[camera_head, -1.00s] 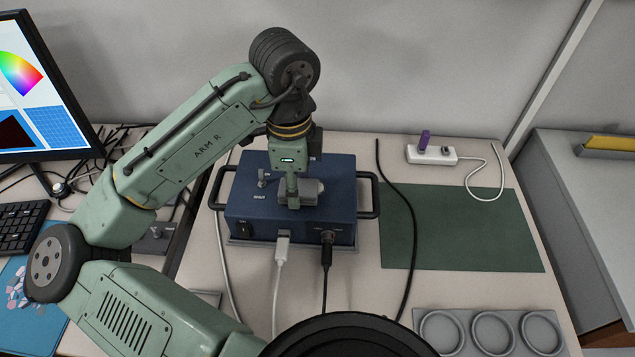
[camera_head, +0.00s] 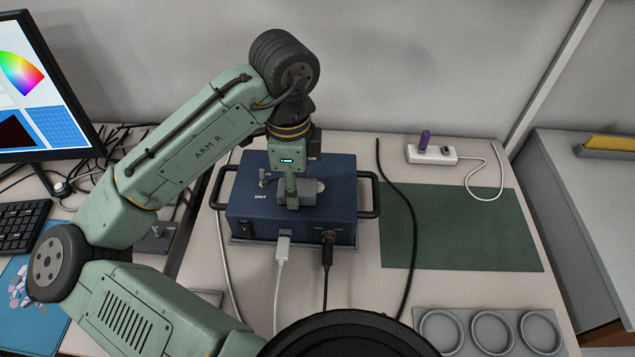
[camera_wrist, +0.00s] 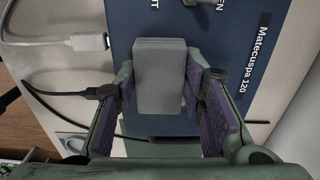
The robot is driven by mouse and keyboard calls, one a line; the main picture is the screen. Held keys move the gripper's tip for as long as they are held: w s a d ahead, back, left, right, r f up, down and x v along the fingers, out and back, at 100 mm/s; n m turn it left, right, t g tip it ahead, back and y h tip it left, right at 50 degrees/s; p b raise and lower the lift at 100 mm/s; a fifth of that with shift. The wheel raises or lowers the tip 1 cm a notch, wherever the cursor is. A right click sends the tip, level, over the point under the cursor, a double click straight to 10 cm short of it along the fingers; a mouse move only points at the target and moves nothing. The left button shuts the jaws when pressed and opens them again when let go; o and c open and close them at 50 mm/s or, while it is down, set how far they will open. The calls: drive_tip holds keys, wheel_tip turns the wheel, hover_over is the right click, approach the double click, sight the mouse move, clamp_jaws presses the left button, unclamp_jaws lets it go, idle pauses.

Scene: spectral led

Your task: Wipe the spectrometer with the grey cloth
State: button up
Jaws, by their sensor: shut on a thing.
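The spectrometer (camera_head: 335,193) is a dark blue box with black side handles, standing on the table; its top also shows in the wrist view (camera_wrist: 250,22), lettered "Matecuspa 120". The grey cloth (camera_head: 314,191) is a small grey block-like pad on the box's top, partly hidden by my gripper in the head view. In the wrist view the cloth (camera_wrist: 160,75) sits between my purple-padded fingers. My gripper (camera_head: 291,200) points down over the box and is shut on the cloth. Whether the cloth presses on the top or hovers just above it I cannot tell.
A white plug (camera_head: 283,250) and a black plug (camera_head: 327,250) stick out of the box's front. A green mat (camera_head: 460,230) lies bare to the right. A white power strip (camera_head: 432,155) stands behind it, and a tray with round rings (camera_head: 490,330) at front right.

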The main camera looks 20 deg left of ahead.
sight(332, 199)
drive_tip(key=d+p, duration=0.1)
drive_tip(key=d, duration=0.1)
drive_tip(key=w+d+p, duration=0.1)
drive_tip(key=d, duration=0.1)
drive_tip(key=shift+r, duration=0.2)
drive_tip(key=shift+d, duration=0.3)
drive_tip(key=shift+w+d+f, duration=0.1)
drive_tip(key=shift+w+d, duration=0.05)
drive_tip(key=shift+d, duration=0.45)
drive_tip(key=shift+w+d+f, duration=0.1)
drive_tip(key=shift+d, duration=0.5)
drive_tip(key=shift+a, duration=0.1)
drive_tip(key=shift+s+a, duration=0.25)
drive_tip(key=shift+a, duration=0.85)
drive_tip(key=shift+s+a, duration=0.2)
drive_tip(key=shift+a, duration=0.85)
